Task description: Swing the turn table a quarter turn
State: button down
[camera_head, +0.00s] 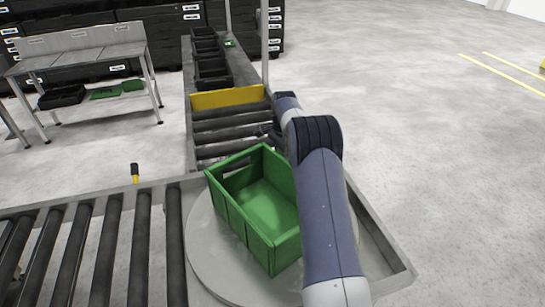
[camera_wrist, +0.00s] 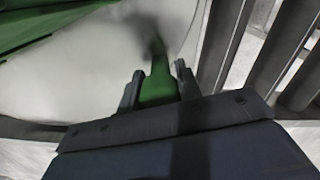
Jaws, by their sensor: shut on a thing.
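The turn table is a round pale grey disc (camera_head: 205,255), partly hidden by my arm and by what stands on it. A green crate (camera_head: 262,205), open and empty, sits upright on it, turned at an angle to the rollers. My gripper (camera_wrist: 160,88) is at the far edge of the disc and mostly hidden behind my arm in the head view. In the wrist view its fingers are shut on a narrow green handle (camera_wrist: 158,82) with a dark blurred end, over the pale disc (camera_wrist: 100,60). Where the handle is fixed is unclear.
A roller lane (camera_head: 95,250) meets the disc from the left. Another lane (camera_head: 225,125) runs away, with a yellow plate (camera_head: 228,97) across it and black crates (camera_head: 212,72) beyond. A grey bench (camera_head: 82,60) stands left. The floor at right is clear.

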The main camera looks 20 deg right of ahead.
jog(key=d, duration=0.1)
jog(key=s+d+m, duration=0.2)
jog(key=shift+d+b, duration=0.4)
jog(key=shift+s+d+m+b, duration=0.4)
jog(key=shift+s+d+m, duration=0.6)
jog(key=shift+s+d, duration=0.45)
jog(key=shift+d, duration=0.1)
jog(key=c, duration=1)
grip_release()
jog(key=shift+d, duration=0.1)
jog(key=shift+r, duration=0.3)
notch_tip(320, 180, up, 10)
jog(key=b, duration=0.1)
